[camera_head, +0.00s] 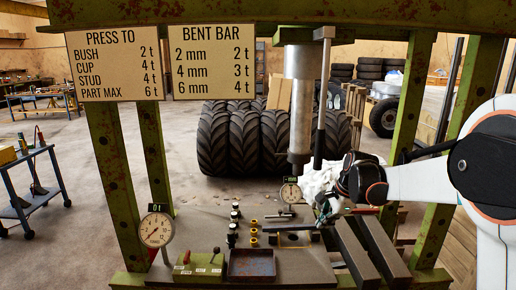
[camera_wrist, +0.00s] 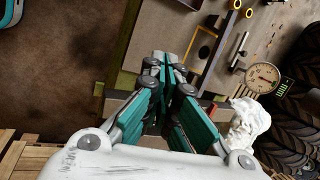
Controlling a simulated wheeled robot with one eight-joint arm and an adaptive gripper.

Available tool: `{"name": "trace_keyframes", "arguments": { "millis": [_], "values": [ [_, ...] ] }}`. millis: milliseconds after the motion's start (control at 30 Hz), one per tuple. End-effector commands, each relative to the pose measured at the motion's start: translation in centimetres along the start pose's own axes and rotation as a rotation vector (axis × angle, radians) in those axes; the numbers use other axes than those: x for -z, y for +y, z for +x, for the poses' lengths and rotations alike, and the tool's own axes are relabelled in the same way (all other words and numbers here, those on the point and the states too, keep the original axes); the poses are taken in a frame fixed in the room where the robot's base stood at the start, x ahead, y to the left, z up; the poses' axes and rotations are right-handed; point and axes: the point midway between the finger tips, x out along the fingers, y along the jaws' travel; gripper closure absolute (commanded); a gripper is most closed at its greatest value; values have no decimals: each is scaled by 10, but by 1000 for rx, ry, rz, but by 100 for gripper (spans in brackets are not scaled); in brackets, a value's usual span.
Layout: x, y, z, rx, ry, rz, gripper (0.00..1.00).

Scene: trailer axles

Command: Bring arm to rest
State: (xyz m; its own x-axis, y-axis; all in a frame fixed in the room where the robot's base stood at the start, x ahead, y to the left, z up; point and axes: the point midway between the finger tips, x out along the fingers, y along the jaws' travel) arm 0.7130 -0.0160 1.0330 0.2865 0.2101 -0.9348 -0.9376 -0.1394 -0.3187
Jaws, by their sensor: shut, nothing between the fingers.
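My gripper (camera_wrist: 167,62) is shut and empty in the wrist view, its teal and grey fingers together above the press bench. In the head view my white arm comes in from the right, and my gripper (camera_head: 326,208) hangs over the right part of the bench, close to a white crumpled cloth (camera_head: 318,180). The cloth also shows in the wrist view (camera_wrist: 247,122), to the right of the fingers. I cannot tell whether the cloth touches my gripper. My wrist hides part of the bench behind it.
A green press frame (camera_head: 119,170) surrounds the bench, with a steel ram (camera_head: 300,95) and a black lever (camera_head: 320,130) near my wrist. Dark bars (camera_head: 372,250) lie at the bench's right. Tyres (camera_head: 245,140) stand behind.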

Motion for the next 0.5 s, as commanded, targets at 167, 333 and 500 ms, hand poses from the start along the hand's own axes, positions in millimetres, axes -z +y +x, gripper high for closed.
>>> {"name": "trace_keyframes", "arguments": {
  "millis": [167, 333, 500],
  "values": [
    [-22, 32, -48, 29, 43, -189, 100],
    [-40, 68, -88, 53, 92, -387, 100],
    [-57, 109, -118, 70, 144, -582, 100]
  ]
}}
